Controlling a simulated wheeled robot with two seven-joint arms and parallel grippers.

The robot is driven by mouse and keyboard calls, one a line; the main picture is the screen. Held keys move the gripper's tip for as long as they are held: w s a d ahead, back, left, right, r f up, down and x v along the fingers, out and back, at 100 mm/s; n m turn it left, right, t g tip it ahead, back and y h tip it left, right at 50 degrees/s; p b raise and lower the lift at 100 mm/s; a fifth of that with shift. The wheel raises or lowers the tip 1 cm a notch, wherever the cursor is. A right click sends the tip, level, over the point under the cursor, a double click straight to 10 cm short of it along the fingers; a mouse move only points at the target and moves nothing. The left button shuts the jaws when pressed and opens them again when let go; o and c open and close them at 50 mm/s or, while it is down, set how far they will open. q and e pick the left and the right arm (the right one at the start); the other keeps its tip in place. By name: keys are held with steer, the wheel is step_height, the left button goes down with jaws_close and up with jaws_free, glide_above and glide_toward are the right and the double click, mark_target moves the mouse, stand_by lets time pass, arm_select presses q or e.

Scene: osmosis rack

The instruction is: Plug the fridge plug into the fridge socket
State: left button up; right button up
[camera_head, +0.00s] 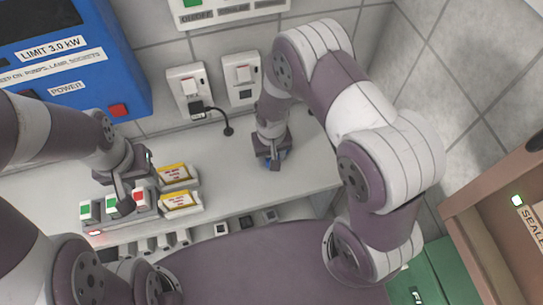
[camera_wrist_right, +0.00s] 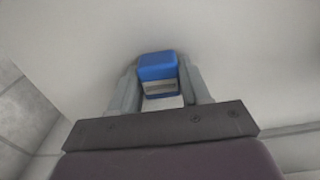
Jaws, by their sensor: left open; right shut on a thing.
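My right gripper (camera_head: 271,157) points down over the shelf, right of the middle in the head view. It is shut on a small blue block (camera_wrist_right: 158,68) with a pale lower part, seen between its fingers in the right wrist view (camera_wrist_right: 160,85). I cannot tell if this is the fridge plug. Two white wall sockets stand behind: the left one (camera_head: 185,80) holds a black plug (camera_head: 197,108) with a black cord; the right one (camera_head: 241,72) shows no plug, and its lower part is near my arm. Their labels are unreadable. My left gripper (camera_head: 122,192) is open at a switch strip.
The switch strip (camera_head: 130,215) has red and green rockers. Two yellow-and-white packets (camera_head: 178,200) lie beside it. A blue power box (camera_head: 130,70) is at upper left. Several small dark-faced items line the shelf below. A wooden cabinet (camera_head: 470,205) stands at right. The white shelf (camera_head: 222,180) is clear in the middle.

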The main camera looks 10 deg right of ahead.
steer(key=shift+r, duration=0.55)
step_height(320, 180, up, 3)
steer(key=shift+f+b, duration=0.1)
steer(key=shift+b, duration=0.3)
steer(key=s+d+r, duration=0.6)
steer(key=s+r, duration=0.1)
steer(key=s, duration=0.3)
steer(key=shift+b, duration=0.3)
